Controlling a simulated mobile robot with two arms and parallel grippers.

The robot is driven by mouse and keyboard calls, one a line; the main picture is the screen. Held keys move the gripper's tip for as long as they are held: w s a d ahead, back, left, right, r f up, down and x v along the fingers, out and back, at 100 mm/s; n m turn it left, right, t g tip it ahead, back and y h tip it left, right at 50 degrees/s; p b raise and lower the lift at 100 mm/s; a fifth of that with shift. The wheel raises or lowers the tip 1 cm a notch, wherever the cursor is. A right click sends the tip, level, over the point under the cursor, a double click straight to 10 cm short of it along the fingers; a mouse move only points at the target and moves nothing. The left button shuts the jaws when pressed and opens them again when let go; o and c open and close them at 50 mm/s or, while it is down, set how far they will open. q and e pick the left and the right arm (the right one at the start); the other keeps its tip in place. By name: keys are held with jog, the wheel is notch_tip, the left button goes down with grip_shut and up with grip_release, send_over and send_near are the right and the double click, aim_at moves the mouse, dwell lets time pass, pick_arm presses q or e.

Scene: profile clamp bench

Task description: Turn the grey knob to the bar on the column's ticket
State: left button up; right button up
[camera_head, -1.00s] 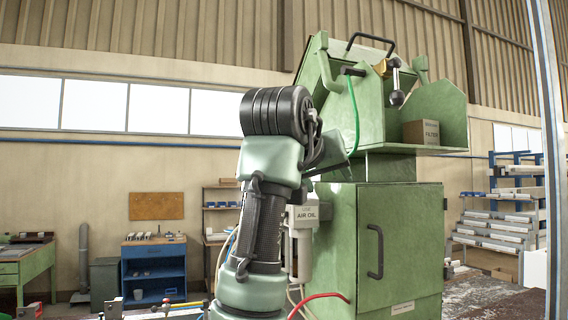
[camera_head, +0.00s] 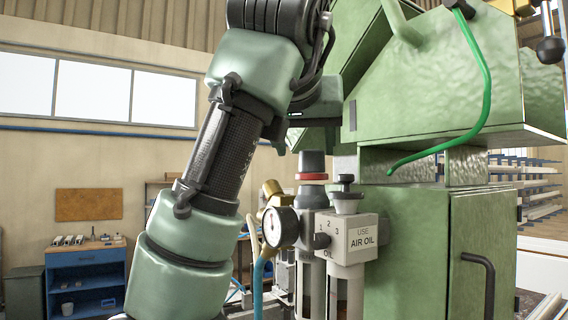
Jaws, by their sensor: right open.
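My right gripper (camera_head: 308,140) is open and points down just above the knob, partly hidden behind my arm. I cannot tell if it touches the knob. My left gripper is not in view.
A smaller grey cap (camera_head: 346,186) stands close right of the knob. A small black knob (camera_head: 322,240) marked 1, 2, 3 sits below. The green machine cabinet (camera_head: 415,250) is close on the right, with a green hose (camera_head: 480,100) hanging above. A blue bench (camera_head: 85,275) stands far left.

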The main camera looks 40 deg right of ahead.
aim_at(317, 160)
jog(key=d, duration=0.1)
jog(key=d+p, duration=0.2)
jog(key=shift+w+f, duration=0.3)
jog(key=shift+w, duration=0.05)
jog(key=x, duration=0.1)
jog(key=p+x, duration=0.1)
jog(key=x, duration=0.2)
jog(key=shift+w+a, duration=0.25)
jog(key=shift+w+d+f, duration=0.1)
jog(key=shift+d+f, duration=0.05)
jog(key=shift+s, duration=0.25)
grip_shut()
jog(key=shift+s+d+m+g+h, duration=0.1)
jog(key=shift+m+g+h, duration=0.45)
jog(key=shift+m+g, duration=0.25)
jog(key=shift+s+m+g+h, duration=0.15)
jog(key=shift+m+g+h, duration=0.5)
jog(key=shift+m, duration=0.25)
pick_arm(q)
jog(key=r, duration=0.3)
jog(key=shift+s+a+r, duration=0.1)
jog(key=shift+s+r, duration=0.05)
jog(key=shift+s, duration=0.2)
